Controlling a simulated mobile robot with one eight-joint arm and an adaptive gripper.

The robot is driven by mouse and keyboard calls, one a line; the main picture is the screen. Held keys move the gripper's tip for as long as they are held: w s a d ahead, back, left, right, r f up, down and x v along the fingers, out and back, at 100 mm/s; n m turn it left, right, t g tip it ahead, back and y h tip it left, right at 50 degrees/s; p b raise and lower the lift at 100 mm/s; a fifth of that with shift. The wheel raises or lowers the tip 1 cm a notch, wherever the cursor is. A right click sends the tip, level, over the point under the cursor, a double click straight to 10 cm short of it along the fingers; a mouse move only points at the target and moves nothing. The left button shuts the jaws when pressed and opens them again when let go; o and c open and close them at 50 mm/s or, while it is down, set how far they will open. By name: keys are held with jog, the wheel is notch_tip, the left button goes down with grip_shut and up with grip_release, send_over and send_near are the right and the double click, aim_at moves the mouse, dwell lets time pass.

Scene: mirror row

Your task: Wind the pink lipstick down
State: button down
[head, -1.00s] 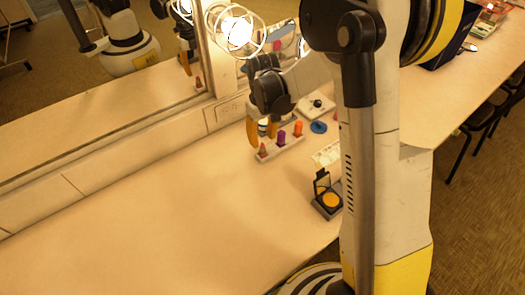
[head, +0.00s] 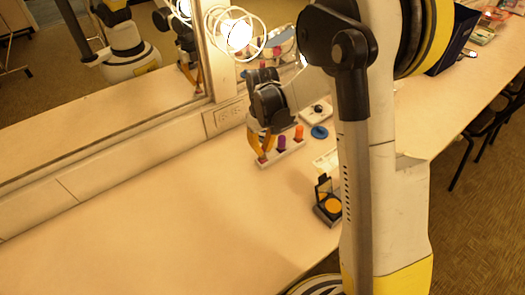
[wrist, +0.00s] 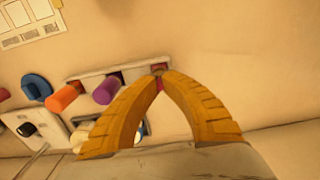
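The pink lipstick (wrist: 159,83) stands at the left end of a pale holder (head: 286,155) on the counter, as seen in the head view. Only a reddish-pink bit shows between my fingertips in the wrist view; the rest is hidden. My gripper (head: 262,152) points down over it, its yellow fingertips (wrist: 160,74) closed in on both sides. Little of the lipstick (head: 263,159) shows in the head view, so how far it is wound out cannot be told.
A purple lipstick (head: 282,142) and an orange lipstick (head: 299,132) stand close beside it in the holder. A blue round item (head: 320,132) and an open compact (head: 328,205) lie to the right. The mirror is behind; the counter's left side is clear.

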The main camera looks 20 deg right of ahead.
jog(key=c, duration=1.3)
grip_release()
jog(key=shift+c, duration=0.2)
jog(key=shift+f+b, duration=0.35)
jog(key=shift+f, duration=0.05)
grip_shut()
